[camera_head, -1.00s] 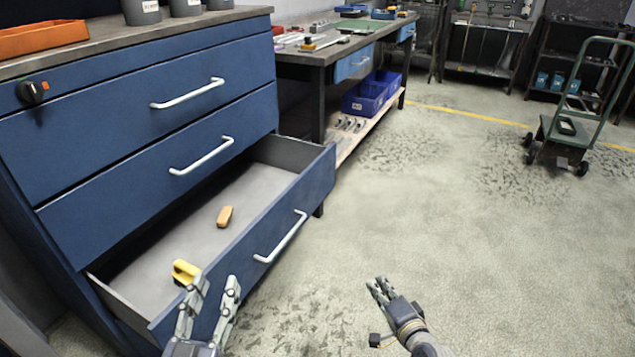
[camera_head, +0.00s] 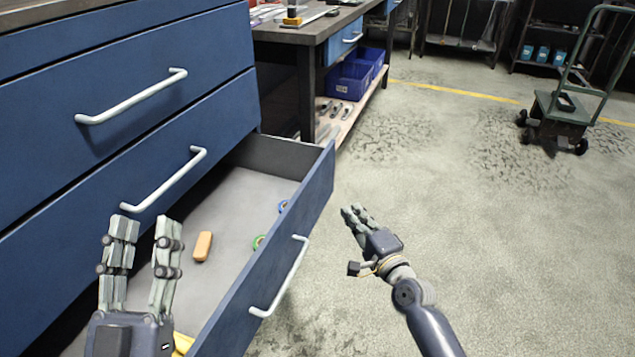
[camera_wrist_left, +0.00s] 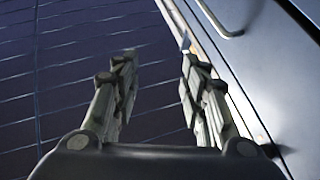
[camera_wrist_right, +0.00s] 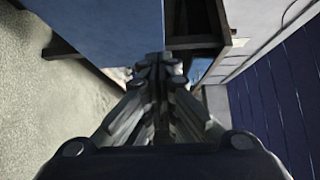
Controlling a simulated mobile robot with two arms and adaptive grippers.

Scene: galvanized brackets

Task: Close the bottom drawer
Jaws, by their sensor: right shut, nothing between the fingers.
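The bottom drawer (camera_head: 262,254) of the blue cabinet is pulled out, its front facing right with a white bar handle (camera_head: 283,280). Inside lie an orange-tan block (camera_head: 203,246), a green round item (camera_head: 258,242), a blue item (camera_head: 283,206) and a partly hidden yellow item (camera_head: 182,343). My left gripper (camera_head: 143,232) is open and empty, in front of the cabinet and over the drawer's near part in the head view. My right gripper (camera_head: 354,212) is shut and empty, out to the right of the drawer front, apart from it. The drawer also shows in the right wrist view (camera_wrist_right: 100,28).
Two closed drawers with white handles (camera_head: 130,97) are above. A workbench (camera_head: 310,35) with blue bins (camera_head: 350,78) on its lower shelf stands beyond the cabinet. A green cart (camera_head: 560,112) stands at the far right. The floor right of the drawer is clear.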

